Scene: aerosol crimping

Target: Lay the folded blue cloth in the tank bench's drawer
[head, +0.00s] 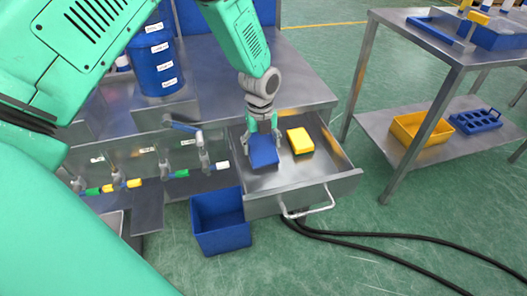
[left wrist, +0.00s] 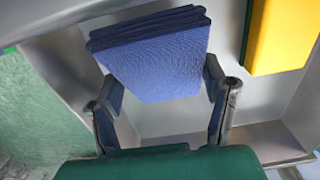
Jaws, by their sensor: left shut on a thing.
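The folded blue cloth (head: 263,151) is in the open drawer (head: 338,184) of the tank bench (head: 290,72), in its left part. My left gripper (head: 262,136) comes down from above and is shut on the cloth. In the left wrist view the cloth (left wrist: 158,62) is between the two fingers (left wrist: 163,103), its folded layers at the top edge. I cannot tell whether its underside touches the drawer floor. My right gripper is not in view.
A yellow block (head: 300,141) lies in the drawer to the right of the cloth. A blue bin (head: 217,219) stands on the floor left of the drawer. Black hoses (head: 390,237) run along the floor. A side table (head: 457,50) holds a yellow bin (head: 418,130) on its lower shelf.

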